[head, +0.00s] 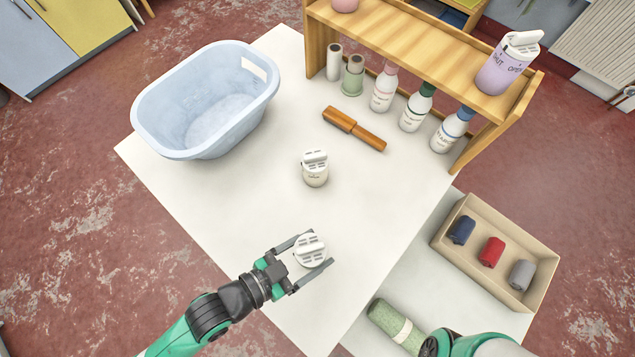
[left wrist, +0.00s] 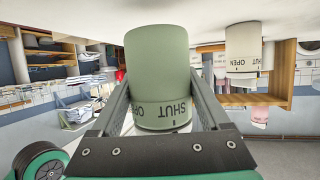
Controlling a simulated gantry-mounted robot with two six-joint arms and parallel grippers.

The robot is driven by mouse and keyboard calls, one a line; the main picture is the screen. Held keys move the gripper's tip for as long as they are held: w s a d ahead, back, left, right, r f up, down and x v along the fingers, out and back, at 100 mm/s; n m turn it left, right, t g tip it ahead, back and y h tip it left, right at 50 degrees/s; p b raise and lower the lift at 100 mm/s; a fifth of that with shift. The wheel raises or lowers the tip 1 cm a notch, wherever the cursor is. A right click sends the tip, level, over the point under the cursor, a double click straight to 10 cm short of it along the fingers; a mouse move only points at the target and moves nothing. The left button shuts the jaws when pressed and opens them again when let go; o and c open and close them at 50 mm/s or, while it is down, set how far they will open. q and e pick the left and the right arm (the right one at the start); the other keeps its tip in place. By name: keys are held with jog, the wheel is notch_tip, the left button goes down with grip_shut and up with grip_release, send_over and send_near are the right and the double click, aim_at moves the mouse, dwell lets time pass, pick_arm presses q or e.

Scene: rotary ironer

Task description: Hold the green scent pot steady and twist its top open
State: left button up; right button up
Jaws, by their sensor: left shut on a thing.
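The green scent pot (left wrist: 157,70) stands on the white table between my left gripper's fingers; the left wrist view shows it upside down. Its band shows the word SHUT, with part of another word at the left edge. In the head view its white slotted top (head: 310,249) hides most of the green body. My left gripper (head: 310,262) is shut on the pot's body, one finger on each side. My right gripper is out of view; only part of my right arm shows at the bottom right.
A cream pot (head: 315,175) stands just behind. A box (head: 540,262) of rolls is at right.

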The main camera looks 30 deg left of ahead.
pick_arm(q)
jog(key=x, duration=0.2)
jog(key=r+x, duration=0.1)
jog(key=x, duration=0.4)
jog(key=shift+w+d+r, duration=0.1)
jog(key=shift+w+r, duration=0.2)
jog(key=shift+w, duration=0.05)
jog(key=w+d, duration=0.1)
jog(key=w, duration=0.2)
jog(key=w+d, duration=0.2)
jog(key=w, duration=0.1)
jog(key=w+d, duration=0.1)
jog(key=w, duration=0.3)
jog(key=shift+d+r, duration=0.35)
jog(key=shift+r, duration=0.05)
jog(key=shift+f, duration=1.3)
jog(key=shift+f, duration=0.2)
jog(key=o, duration=1.2)
